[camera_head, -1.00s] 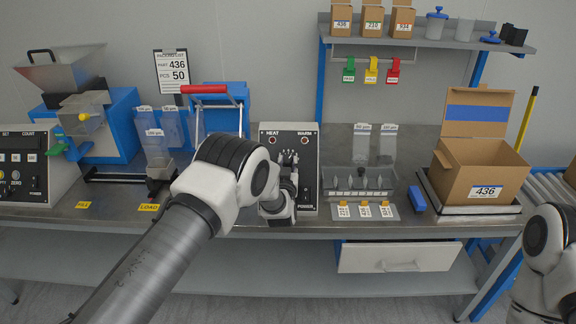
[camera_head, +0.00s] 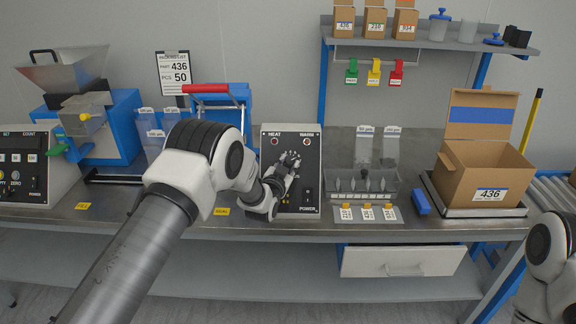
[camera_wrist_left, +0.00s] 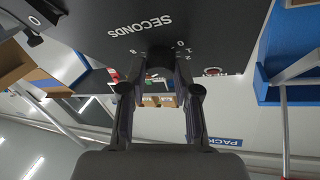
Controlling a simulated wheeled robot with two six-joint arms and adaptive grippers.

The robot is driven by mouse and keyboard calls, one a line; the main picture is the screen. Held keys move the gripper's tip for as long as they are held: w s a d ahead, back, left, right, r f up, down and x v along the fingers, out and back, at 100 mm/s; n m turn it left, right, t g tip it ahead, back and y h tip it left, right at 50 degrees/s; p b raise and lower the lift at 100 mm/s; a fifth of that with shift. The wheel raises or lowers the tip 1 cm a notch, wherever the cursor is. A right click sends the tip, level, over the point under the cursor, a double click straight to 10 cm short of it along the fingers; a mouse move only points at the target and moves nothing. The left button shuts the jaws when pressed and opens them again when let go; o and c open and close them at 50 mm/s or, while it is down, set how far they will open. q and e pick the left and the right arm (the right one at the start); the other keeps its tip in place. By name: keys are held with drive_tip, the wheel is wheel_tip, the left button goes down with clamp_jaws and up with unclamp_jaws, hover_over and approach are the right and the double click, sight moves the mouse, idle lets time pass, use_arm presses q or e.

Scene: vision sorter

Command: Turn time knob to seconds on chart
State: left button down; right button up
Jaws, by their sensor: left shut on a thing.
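The black HEAT/WARM control box (camera_head: 312,178) stands on the bench at the middle of the head view. Its panel fills the top of the left wrist view, where the word SECONDS (camera_wrist_left: 140,26) and dial numbers appear upside down. My left gripper (camera_head: 289,160) is at the panel face, its fingers shut on the dark time knob (camera_wrist_left: 159,52) beside those numbers. The fingers cover much of the knob, and its pointer setting cannot be read. The clipboard sheet (camera_head: 174,70) reads part 436, 50 pieces. A seconds chart is not readable in these views. My right gripper is out of view.
A red-handled blue machine (camera_head: 236,97) stands behind my left arm. A rack of pointed parts (camera_head: 363,186) and an open box labelled 436 (camera_head: 486,168) sit right of the control box. A drawer (camera_head: 401,261) is below the bench.

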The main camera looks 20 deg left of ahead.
use_arm(q)
drive_tip(key=c, duration=0.8)
unclamp_jaws()
drive_tip(key=shift+c, duration=0.2)
drive_tip(key=shift+s, duration=0.1)
drive_tip(key=s, duration=1.1)
drive_tip(key=shift+s+r, duration=0.35)
drive_tip(key=shift+s, duration=0.05)
